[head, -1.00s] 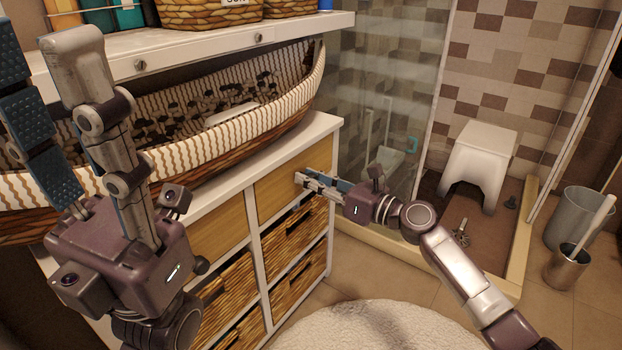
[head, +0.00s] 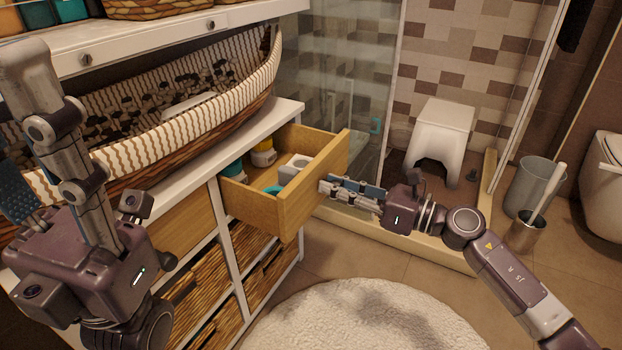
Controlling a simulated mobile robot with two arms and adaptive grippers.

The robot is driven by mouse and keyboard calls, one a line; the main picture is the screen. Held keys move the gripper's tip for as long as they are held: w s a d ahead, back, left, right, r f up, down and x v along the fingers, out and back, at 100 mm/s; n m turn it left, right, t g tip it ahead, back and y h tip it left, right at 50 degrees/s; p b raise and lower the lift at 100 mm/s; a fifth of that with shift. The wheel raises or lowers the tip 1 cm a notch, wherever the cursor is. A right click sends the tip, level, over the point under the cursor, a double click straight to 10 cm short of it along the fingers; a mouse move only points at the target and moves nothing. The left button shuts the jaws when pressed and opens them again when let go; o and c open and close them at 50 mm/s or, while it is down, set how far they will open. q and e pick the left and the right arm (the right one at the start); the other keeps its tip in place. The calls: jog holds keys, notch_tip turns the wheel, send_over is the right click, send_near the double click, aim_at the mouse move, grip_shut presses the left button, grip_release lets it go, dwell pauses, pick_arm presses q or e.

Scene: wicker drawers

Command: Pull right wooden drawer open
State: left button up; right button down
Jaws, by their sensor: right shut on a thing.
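The right wooden drawer (head: 312,189) stands pulled out from the white cabinet (head: 223,232). My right gripper (head: 325,187) is at the outer face of the drawer front, shut on the drawer's handle, which the fingers hide. My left gripper (head: 30,150) is raised at the left, in front of the cabinet. Its fingers are partly cut off by the picture edge, and I cannot tell how far apart they are.
The left wooden drawer (head: 180,226) is closed. Wicker drawers (head: 200,285) sit below. A long striped basket (head: 180,142) lies on the cabinet top. A round white rug (head: 365,318) covers the floor in front. A stool (head: 441,130), grey bin (head: 535,185) and toilet (head: 605,180) stand at the right.

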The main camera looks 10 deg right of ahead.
jog(key=shift+b+v, duration=0.3)
jog(key=shift+v, duration=1.6)
jog(key=c, duration=1.7)
grip_release()
jog(key=v, duration=1.2)
jog(key=shift+r, duration=0.1)
